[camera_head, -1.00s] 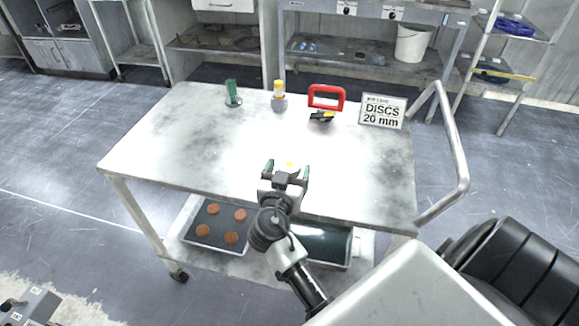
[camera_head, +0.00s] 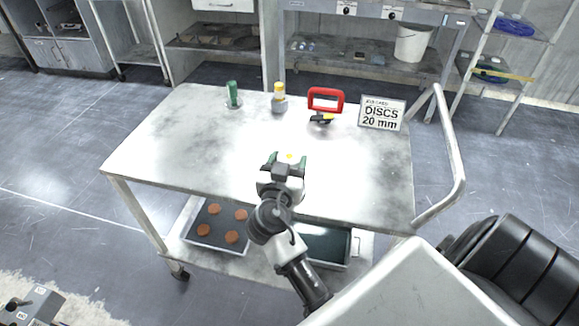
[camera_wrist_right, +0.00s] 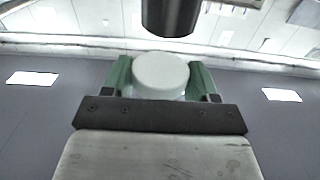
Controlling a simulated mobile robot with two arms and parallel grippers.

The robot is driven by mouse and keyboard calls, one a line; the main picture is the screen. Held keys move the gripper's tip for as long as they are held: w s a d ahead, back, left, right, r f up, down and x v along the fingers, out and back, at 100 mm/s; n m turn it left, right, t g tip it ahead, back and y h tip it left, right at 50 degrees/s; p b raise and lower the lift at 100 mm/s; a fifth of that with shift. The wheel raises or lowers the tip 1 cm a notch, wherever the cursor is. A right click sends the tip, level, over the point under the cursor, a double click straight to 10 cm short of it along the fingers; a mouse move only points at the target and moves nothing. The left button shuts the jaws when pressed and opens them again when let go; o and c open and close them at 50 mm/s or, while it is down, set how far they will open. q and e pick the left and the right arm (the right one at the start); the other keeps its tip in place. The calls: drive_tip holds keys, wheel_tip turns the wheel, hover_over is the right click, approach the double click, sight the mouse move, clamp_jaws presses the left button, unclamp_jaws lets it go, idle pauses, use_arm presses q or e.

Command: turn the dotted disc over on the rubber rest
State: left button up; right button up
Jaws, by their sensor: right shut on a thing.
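My right gripper (camera_head: 290,159) is over the near middle of the metal table and is shut on the dotted disc (camera_head: 290,156). The disc is white, and a yellow dot shows on it in the head view. In the right wrist view, the disc (camera_wrist_right: 160,74) shows a plain white round face, clamped between the two green fingers (camera_wrist_right: 160,80). I cannot make out the rubber rest for certain; a dark cylinder (camera_wrist_right: 171,14) shows above the disc in the wrist view, and I cannot tell what it is. My left gripper is not in view.
The table (camera_head: 170,140) is clear on its left. At its back stand a green-handled piece (camera_head: 232,93), a yellow-topped piece (camera_head: 280,98), a red handle (camera_head: 325,94) and a discs sign (camera_head: 381,115). A tray (camera_head: 215,233) with several brown discs sits on the lower shelf.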

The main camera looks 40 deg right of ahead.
sight(288, 159)
drive_tip(key=shift+r+p, duration=0.8)
drive_tip(key=shift+r, duration=0.95)
